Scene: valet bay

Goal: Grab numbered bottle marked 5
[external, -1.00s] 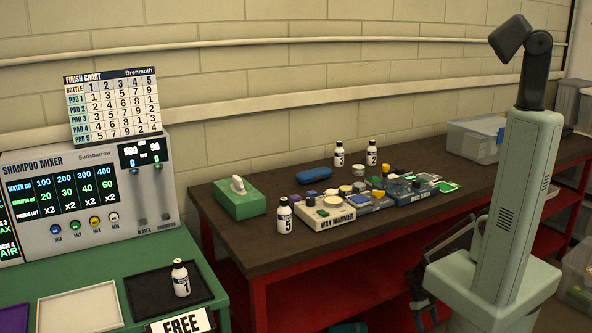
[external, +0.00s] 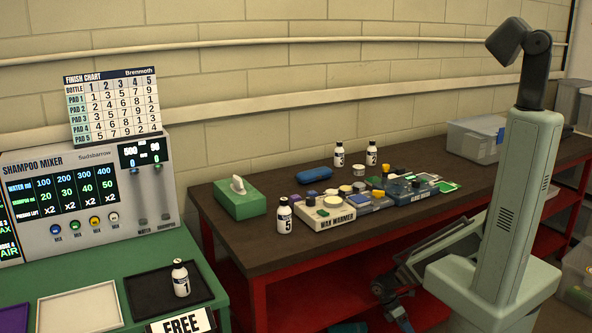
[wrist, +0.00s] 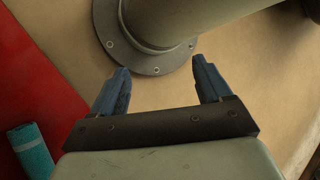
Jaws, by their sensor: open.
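The bottle marked 5 (external: 284,217) is white with a black cap. It stands upright on the dark bench top (external: 240,243), left of the wax warmer, near the bench's front edge. My gripper (external: 404,325) is low in front of the bench, below its top and well right of the bottle. In the wrist view my gripper (wrist: 158,85) has its two blue fingers spread with nothing between them. It faces the tan floor and a round grey flanged base. The bottle is not in the wrist view.
The wax warmer (external: 325,213) stands close right of the bottle, with several jars and tins beyond. A green tissue box (external: 240,199) is behind-left. Two similar bottles (external: 339,155) (external: 371,153) stand at the back. Bottle 1 (external: 180,279) is on a black tray. A teal roll (wrist: 31,150) lies below.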

